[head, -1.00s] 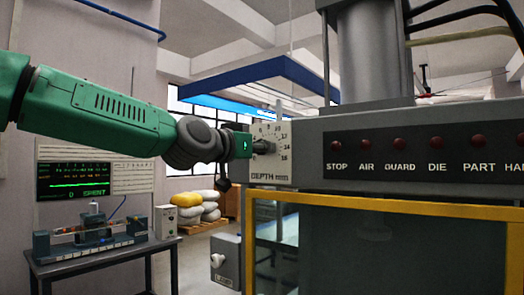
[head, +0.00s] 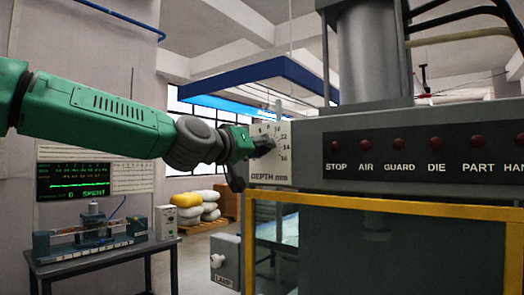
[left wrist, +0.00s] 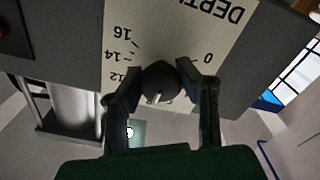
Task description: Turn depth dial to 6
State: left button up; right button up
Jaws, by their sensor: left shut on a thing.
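The depth dial's pale plate (head: 270,179), marked DEPTH, is on the left end of the grey machine front. In the left wrist view the plate (left wrist: 178,25) appears upside down, with 0, 12, 14 and 16 readable. My left gripper (head: 262,144) reaches the dial from the left. In the left wrist view its two fingers stand on either side of the dark round knob (left wrist: 162,80), shut on it. A light mark on the knob points toward the bottom of that view. The scale numbers there are hidden, so I cannot read the setting. My right gripper is not in view.
A row of dark red lamps (head: 399,143) with labels such as STOP and AIR is right of the dial. A yellow guard frame (head: 380,206) runs below. A bench (head: 100,255) with a small apparatus stands at left, and sacks (head: 196,205) lie behind.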

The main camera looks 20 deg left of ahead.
pick_arm(q)
jog(key=n, duration=0.5)
jog(key=shift+f, duration=0.3)
jog(key=shift+d+n, duration=0.1)
jog(key=shift+n, duration=0.5)
dwell(0.4)
jog(key=o, duration=1.2)
jog(key=shift+w+r, duration=0.1)
